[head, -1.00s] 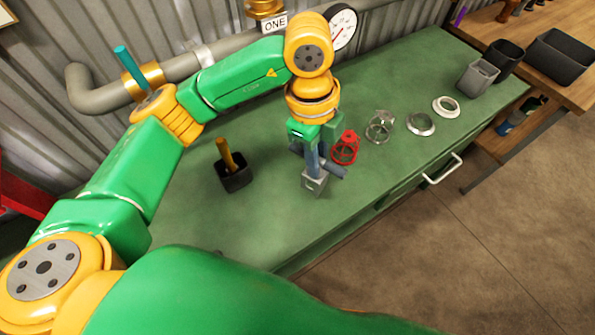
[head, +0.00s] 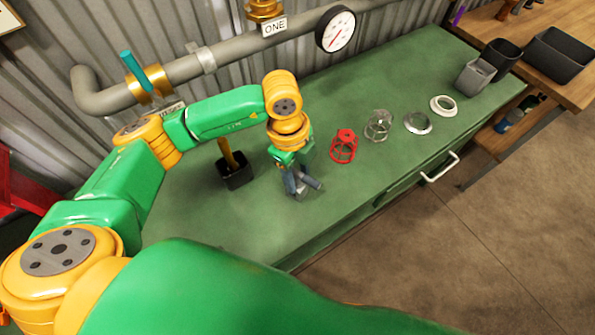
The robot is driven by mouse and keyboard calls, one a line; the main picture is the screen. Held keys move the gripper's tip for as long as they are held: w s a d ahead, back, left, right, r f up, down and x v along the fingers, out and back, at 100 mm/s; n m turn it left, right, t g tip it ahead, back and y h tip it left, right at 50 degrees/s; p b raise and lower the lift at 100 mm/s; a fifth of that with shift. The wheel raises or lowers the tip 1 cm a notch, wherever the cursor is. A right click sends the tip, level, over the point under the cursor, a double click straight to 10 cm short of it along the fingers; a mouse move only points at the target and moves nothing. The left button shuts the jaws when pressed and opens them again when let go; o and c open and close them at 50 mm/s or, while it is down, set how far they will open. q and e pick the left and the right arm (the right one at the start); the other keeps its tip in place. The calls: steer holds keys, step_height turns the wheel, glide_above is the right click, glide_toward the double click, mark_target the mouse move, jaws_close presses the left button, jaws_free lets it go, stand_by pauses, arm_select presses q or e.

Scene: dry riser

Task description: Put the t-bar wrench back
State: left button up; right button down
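The t-bar wrench (head: 290,181) is blue-grey, with a bar sticking out to the right and a lighter grey blocky end at the bottom. My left gripper (head: 291,164) points down and appears shut on it, above the green bench (head: 215,225). The arm and fingers hide the wrench's upper part. Whether its lower end touches the bench is hard to tell. A black square cup (head: 236,176) stands left of the gripper with a yellow-brown handle (head: 228,154) upright in it. My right gripper is not in view.
A red cage (head: 344,146), a metal cage (head: 378,125), a silver ring (head: 418,123) and a white ring (head: 444,105) lie right of the gripper. A pipe with a gauge (head: 336,29) and teal lever (head: 136,70) runs behind. The bench front is clear.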

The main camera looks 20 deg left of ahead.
arm_select(q)
steer(key=shift+r, duration=0.25)
steer(key=r, duration=0.3)
steer(key=a+r+b, duration=0.1)
steer(key=r, duration=0.6)
steer(key=shift+w+a+r, duration=0.2)
steer(key=shift+w+r, duration=0.05)
steer(key=shift+r, duration=0.6)
